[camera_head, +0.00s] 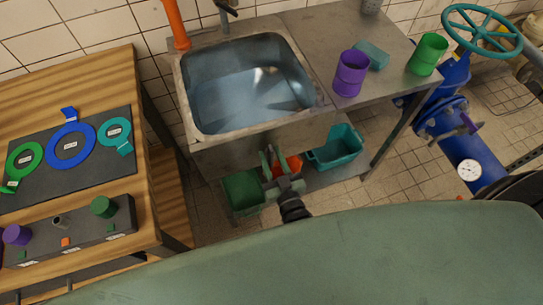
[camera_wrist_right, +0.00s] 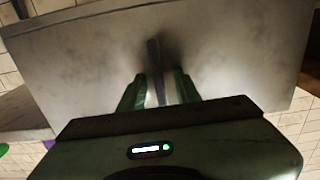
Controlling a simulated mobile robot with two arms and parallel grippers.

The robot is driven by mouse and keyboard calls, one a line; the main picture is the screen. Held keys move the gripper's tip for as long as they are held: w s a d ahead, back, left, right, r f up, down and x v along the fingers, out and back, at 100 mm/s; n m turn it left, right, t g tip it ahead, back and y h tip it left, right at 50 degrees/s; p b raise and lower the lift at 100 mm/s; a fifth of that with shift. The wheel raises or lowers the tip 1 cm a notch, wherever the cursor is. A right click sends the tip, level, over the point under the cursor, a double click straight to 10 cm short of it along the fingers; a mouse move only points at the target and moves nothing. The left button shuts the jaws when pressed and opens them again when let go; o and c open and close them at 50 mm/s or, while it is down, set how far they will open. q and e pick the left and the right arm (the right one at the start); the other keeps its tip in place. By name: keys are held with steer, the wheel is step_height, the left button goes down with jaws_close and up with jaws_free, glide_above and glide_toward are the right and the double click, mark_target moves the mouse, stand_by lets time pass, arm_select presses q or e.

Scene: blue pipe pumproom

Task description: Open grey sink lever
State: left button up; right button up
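The metal sink (camera_head: 250,85) is set in a steel counter, with its front panel facing my right gripper. My right gripper (camera_head: 276,157) is low in front of that panel in the head view. In the right wrist view its two green fingers (camera_wrist_right: 158,88) stand apart and point at the panel. A narrow grey upright bar, seemingly the sink lever (camera_wrist_right: 155,70), shows between the fingers. I cannot tell whether either finger touches it. In the head view I cannot make out the lever. My left gripper is not in view.
Purple (camera_head: 350,73) and green (camera_head: 427,54) cups stand on the counter. A wooden table (camera_head: 70,80) is at left; blue pipes (camera_head: 476,160) at right.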

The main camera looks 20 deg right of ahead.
steer(key=s, duration=0.7)
steer(key=shift+s+d+b, duration=0.15)
steer(key=shift+s+b, duration=0.25)
steer(key=shift+b, duration=0.05)
steer(key=s+f+n+g+y, duration=0.1)
steer(key=s+f+g, duration=0.35)
steer(key=f, duration=0.65)
steer(key=s+f+n+g, duration=0.1)
steer(key=s+f+g, duration=0.35)
steer(key=f, duration=0.75)
steer(key=s+d+f+g, duration=0.4)
steer(key=s+d+f, duration=0.1)
steer(key=s, duration=0.5)
steer(key=s+d+f+g+h, duration=0.1)
steer(key=s+d+f+g, duration=0.3)
steer(key=s+f, duration=0.4)
steer(key=s+d, duration=0.1)
steer(key=s, duration=0.1)
steer(key=shift+s+h, duration=0.3)
steer(key=shift+s, duration=0.1)
